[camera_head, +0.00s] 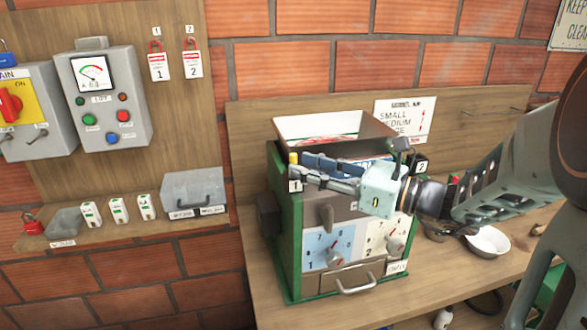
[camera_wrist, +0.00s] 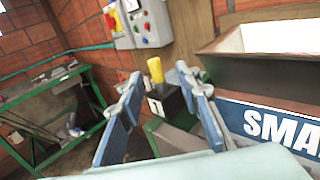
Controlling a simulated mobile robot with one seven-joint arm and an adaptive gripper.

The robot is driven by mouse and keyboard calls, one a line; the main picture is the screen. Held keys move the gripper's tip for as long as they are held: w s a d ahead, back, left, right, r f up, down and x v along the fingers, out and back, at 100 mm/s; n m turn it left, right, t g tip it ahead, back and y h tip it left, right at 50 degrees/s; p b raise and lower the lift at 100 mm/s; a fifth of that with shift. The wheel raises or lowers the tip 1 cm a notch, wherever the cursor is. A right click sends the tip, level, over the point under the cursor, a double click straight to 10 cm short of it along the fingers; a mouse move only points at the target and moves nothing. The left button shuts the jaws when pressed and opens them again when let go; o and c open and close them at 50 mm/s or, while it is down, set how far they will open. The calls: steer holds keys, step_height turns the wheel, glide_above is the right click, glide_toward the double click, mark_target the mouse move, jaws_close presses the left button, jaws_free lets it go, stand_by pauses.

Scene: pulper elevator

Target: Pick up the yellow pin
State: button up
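The yellow pin (camera_wrist: 156,70) stands upright in a dark block marked 1 at the machine's left corner. It also shows small in the head view (camera_head: 293,158), at the top left of the green and grey machine (camera_head: 284,225). My gripper (camera_head: 303,167) reaches in from the right over the machine's front top edge. In the wrist view its two blue-padded fingers (camera_wrist: 160,88) are apart, with the pin showing between and beyond their tips. I see no contact with the pin, and the gap in depth is hard to judge.
An open hopper (camera_head: 330,128) rises behind the gripper. A block marked 2 (camera_head: 421,163) sits at the machine's right corner. A white bowl (camera_head: 488,242) lies at right.

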steer(key=x, duration=0.3)
steer(key=shift+a+r, duration=0.1)
steer(key=shift+a, duration=0.2)
steer(key=shift+s, duration=0.1)
steer(key=shift+c, duration=0.2)
jaws_close()
